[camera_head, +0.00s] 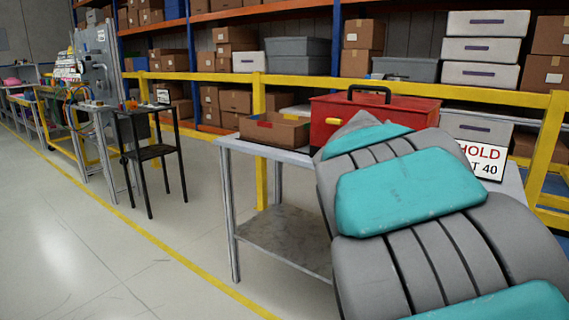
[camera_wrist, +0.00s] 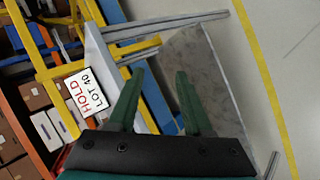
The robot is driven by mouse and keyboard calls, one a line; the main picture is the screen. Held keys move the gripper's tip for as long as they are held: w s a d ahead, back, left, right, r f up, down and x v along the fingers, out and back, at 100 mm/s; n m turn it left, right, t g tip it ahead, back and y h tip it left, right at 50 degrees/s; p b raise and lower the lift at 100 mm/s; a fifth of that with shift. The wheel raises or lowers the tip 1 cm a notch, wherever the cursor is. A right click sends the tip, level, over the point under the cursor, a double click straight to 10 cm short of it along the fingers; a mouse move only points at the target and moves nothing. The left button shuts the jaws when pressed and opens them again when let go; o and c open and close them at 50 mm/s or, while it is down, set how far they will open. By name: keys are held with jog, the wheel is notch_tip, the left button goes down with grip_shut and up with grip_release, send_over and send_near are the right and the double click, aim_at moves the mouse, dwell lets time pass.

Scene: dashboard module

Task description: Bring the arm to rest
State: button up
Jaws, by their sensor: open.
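My arm, with grey links and teal covers, fills the right foreground of the head view and hides part of a grey table (camera_head: 272,155). My gripper (camera_wrist: 160,74) shows in the wrist view with its two green fingers apart and nothing between them. In that view it is over or beside the table's lower shelf (camera_wrist: 208,78); the exact gap cannot be told. The gripper itself does not show in the head view.
A red toolbox (camera_head: 335,112), an open cardboard box (camera_head: 272,139) and a HOLD sign (camera_head: 484,160) are around the tabletop. A yellow rail (camera_head: 215,77) runs behind, before shelves of boxes. The floor at front left is clear.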

jog(key=s+a+f+g+y, duration=0.1)
jog(key=s+a+f+y, duration=0.2)
jog(key=s, duration=0.8)
jog(key=s+a+f+m+g+y, duration=0.1)
jog(key=s+a+f+g+y, duration=0.1)
jog(key=s+a+f, duration=0.5)
jog(key=s+a+f+m+g+y, duration=0.1)
jog(key=s+a+f+y, duration=0.3)
jog(key=s+f, duration=0.4)
jog(key=s+a+g, duration=0.1)
jog(key=s, duration=0.5)
jog(key=shift+s+a, duration=0.15)
jog(key=shift+s, duration=0.25)
